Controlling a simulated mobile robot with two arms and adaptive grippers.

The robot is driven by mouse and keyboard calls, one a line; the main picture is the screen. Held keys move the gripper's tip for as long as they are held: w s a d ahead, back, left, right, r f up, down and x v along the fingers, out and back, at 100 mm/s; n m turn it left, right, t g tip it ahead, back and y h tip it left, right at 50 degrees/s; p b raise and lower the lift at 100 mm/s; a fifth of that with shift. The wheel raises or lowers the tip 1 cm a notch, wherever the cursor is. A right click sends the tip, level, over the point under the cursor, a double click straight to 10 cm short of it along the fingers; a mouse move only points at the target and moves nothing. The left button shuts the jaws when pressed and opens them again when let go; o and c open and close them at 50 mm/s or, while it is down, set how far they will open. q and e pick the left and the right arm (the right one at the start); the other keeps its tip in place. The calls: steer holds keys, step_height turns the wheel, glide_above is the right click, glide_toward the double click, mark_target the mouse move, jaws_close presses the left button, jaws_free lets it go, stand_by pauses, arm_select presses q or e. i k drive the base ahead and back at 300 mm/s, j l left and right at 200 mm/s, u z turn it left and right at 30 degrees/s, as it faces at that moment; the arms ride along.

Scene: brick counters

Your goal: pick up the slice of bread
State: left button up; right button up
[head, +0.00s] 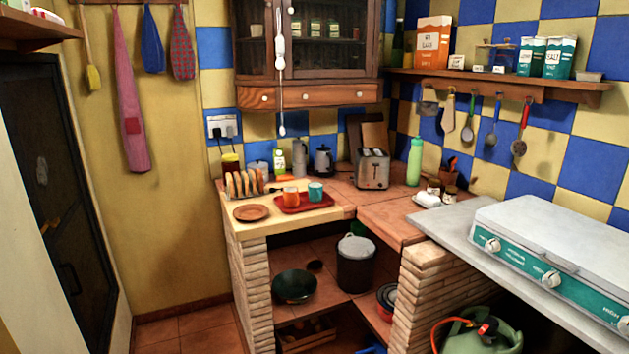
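Several slices of bread (246,183) stand upright in a row, apparently in a rack, on the left part of the brick counter (240,226) in the head view. They are small at this distance, and I cannot tell single slices apart well. A brown plate (252,212) lies in front of them, and a red tray (318,207) with an orange cup (291,196) and a teal cup (315,191) is to their right. Neither of my grippers shows in this view.
A toaster (372,169) and a green bottle (414,162) stand farther right on the counter. A gas stove (552,262) is on the right worktop. Tiled floor (185,332) shows clear at lower left, beside the counter's brick leg.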

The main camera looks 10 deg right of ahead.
mark_target(258, 174)
steer(key=i+j+z, duration=0.15)
steer(key=z, duration=0.2)
steer(key=i+j+z, duration=0.2)
steer(key=z, duration=0.15)
steer(key=i+j+z, duration=0.2)
steer(key=z, duration=0.15)
steer(key=i+j+z, duration=0.1)
steer(key=j, duration=0.35)
steer(key=i+j+z, duration=0.1)
steer(key=i+j, duration=0.15)
steer(key=j, duration=0.2)
steer(key=i+j+z, duration=0.15)
steer(key=j, duration=0.35)
steer(key=i+j+z, duration=0.1)
steer(key=j, duration=0.35)
steer(key=i+j+z, duration=0.1)
steer(key=j, duration=0.45)
steer(key=i+j+z, duration=0.1)
steer(key=j, duration=0.4)
steer(key=i, duration=0.05)
